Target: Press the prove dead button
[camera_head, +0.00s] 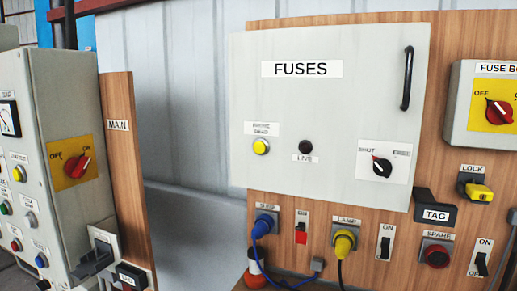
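The prove dead button (260,147) is a round yellow button in a metal ring on the grey fuses cabinet door (335,110). A small label (262,129) above it is blurred but seems to read "PROVE DEAD". Right of it is a dark round lamp (305,147) labelled "LIVE". A black rotary knob (382,167) sits further right, between "SHUT" and a blurred word. The door looks closed, with a black handle (407,78) at its right. Nothing covers the button. Neither of my grippers shows in this view.
Below the door are a blue plug (264,225), a yellow lamp plug (343,243), switches and a protruding tag holder (435,212). A grey control box (60,110) and the main board (122,150) stand at left. The space before the door looks clear.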

